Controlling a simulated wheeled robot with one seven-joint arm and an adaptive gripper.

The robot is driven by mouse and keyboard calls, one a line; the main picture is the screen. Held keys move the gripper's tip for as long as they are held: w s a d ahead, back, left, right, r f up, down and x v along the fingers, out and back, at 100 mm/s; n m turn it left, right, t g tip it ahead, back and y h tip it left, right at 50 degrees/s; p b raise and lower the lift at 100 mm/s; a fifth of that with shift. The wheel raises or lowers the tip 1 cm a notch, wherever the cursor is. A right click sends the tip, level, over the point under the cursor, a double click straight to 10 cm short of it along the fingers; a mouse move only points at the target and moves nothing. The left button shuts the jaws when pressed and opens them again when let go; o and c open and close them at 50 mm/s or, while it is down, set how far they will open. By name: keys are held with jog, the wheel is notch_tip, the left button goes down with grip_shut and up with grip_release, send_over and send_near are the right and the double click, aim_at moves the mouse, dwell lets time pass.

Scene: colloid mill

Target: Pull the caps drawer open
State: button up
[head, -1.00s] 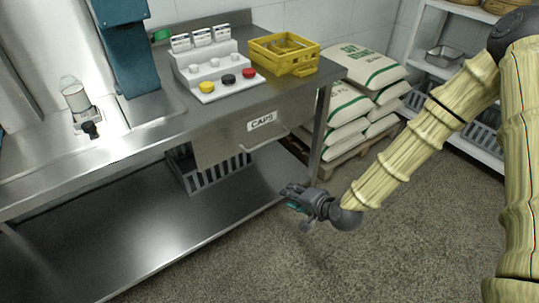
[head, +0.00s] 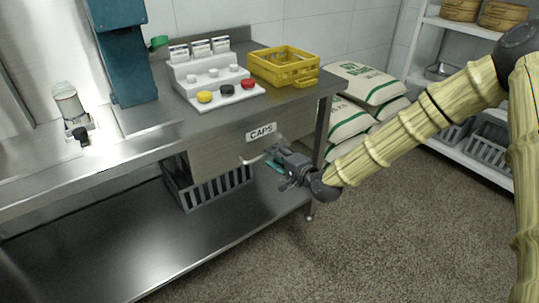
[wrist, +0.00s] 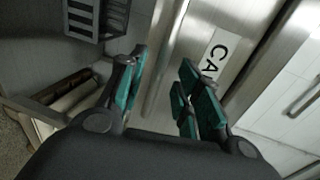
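The caps drawer (head: 215,160) is a metal front under the steel table, with a "CAPS" label (head: 261,131); it looks closed. Its bar handle (head: 252,160) is partly hidden by my gripper (head: 274,158), which is at the handle's right part. In the wrist view my gripper (wrist: 163,90) has its two teal-padded fingers apart. The handle bar (wrist: 165,55) shows between them, and the label (wrist: 215,52) lies beyond the right finger. I cannot tell whether a finger touches the bar.
A table leg (head: 321,130) stands right of the drawer. A grey crate (head: 210,188) sits on the lower shelf (head: 150,245) below. A yellow crate (head: 284,68) and a cap stand (head: 215,80) are on top. Sacks (head: 365,85) are stacked behind; the floor in front is clear.

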jog(key=shift+x, duration=1.8)
grip_shut()
